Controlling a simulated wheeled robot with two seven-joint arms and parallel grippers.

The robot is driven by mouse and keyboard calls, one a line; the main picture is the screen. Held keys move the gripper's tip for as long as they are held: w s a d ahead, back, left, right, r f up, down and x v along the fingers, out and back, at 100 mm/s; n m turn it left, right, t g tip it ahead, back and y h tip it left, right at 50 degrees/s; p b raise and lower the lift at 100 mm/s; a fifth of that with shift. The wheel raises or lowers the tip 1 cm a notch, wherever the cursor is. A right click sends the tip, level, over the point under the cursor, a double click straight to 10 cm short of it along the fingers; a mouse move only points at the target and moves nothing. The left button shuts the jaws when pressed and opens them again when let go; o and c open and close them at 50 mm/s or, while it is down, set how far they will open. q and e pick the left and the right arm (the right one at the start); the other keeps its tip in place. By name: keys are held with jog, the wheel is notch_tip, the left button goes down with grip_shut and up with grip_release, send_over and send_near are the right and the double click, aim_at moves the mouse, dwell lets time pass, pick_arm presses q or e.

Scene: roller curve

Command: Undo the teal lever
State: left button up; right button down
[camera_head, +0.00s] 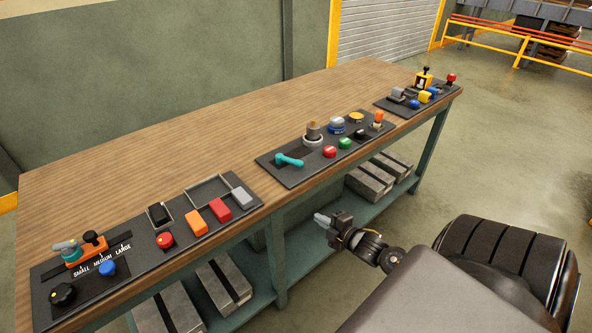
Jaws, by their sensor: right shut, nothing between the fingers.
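A teal lever (289,160) lies low over the left part of the middle control panel (291,181), with its handle pointing left. A second, smaller teal piece (66,248) sits on the orange block of the near left panel. My right gripper (321,219) is shut and empty. It shows in front of the bench, to the lower right of the teal lever and apart from it. My left gripper is not in view.
The near left panel (145,257) carries knobs, buttons and coloured blocks. The far panel (393,107) carries more controls. The wooden bench top (190,140) behind the panels is clear. Grey boxes (368,183) lie on the shelf below.

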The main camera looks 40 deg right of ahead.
aim_at(296, 175)
notch_tip(296, 175, up, 13)
jog(key=w+a+n+t+y, duration=0.2)
jog(key=n, duration=0.3)
jog(key=shift+m, duration=0.3)
jog(key=w+b, duration=0.1)
jog(key=w, duration=0.2)
jog(key=w+a+b, duration=0.1)
jog(key=w, duration=0.2)
jog(key=w+b, duration=0.1)
jog(key=w, duration=0.2)
jog(key=shift+a+f, duration=0.15)
jog(key=shift+f, duration=0.1)
jog(key=d, duration=0.1)
jog(key=w+d+b, duration=0.1)
jog(key=shift+w+d, duration=0.25)
jog(key=shift+d, duration=0.1)
jog(key=shift+w+d+b, duration=0.15)
jog(key=shift+d+b, duration=0.2)
jog(key=shift+d, duration=0.1)
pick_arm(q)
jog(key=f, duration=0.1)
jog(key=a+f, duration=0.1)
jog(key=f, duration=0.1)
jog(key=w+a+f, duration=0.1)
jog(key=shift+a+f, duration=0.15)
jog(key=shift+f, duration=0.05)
pick_arm(e)
jog(key=shift+r, duration=0.1)
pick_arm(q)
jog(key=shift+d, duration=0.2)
